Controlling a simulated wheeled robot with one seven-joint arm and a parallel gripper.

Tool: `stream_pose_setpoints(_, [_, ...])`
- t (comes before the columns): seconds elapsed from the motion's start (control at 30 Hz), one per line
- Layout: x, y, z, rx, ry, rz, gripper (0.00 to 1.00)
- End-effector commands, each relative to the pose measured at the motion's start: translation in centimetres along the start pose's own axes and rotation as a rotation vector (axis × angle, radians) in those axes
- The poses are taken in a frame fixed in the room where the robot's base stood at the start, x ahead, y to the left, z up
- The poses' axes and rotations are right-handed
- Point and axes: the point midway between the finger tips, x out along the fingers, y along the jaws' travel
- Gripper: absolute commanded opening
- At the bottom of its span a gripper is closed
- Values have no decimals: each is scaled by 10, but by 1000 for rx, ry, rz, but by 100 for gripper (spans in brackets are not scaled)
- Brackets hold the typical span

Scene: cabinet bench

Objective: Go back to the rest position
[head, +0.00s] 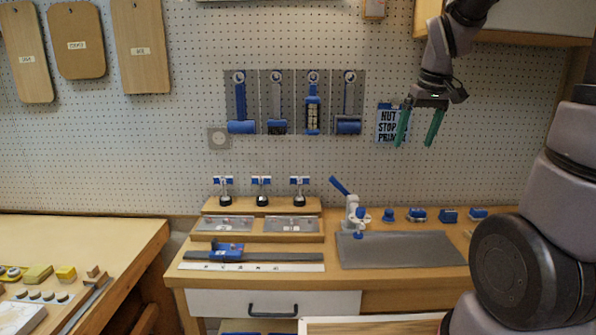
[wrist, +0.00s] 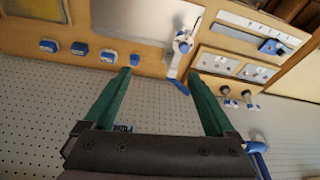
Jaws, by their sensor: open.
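My gripper (head: 419,127) is raised in the upper right of the head view, in front of the pegboard. Its two green fingers point down and stand apart with nothing between them. It partly covers a sign (head: 388,118) with dark lettering on the pegboard. In the wrist view my gripper (wrist: 165,78) also shows open and empty, with the bench beyond its fingertips.
Below stands a bench with a grey mat (head: 400,250), a blue-handled clamp (head: 354,213), several small blue items (head: 418,215) and a stepped wooden stand (head: 262,208). Blue-handled tools (head: 312,105) hang on the pegboard. A cabinet (head: 530,18) is at upper right. Air around my gripper looks clear.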

Motion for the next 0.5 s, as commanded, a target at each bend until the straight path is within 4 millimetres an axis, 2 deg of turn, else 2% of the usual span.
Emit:
stream_pose_setpoints(0.03, [-20,-6,10,49,42,-7,90])
stream_pose_setpoints(0.2, [-69,-26,47,223,157,-49,90])
stream_pose_setpoints(0.3, [-90,-36,70,317,219,-78,90])
stream_pose_setpoints(0.5, [-113,-52,105,454,301,-130,90])
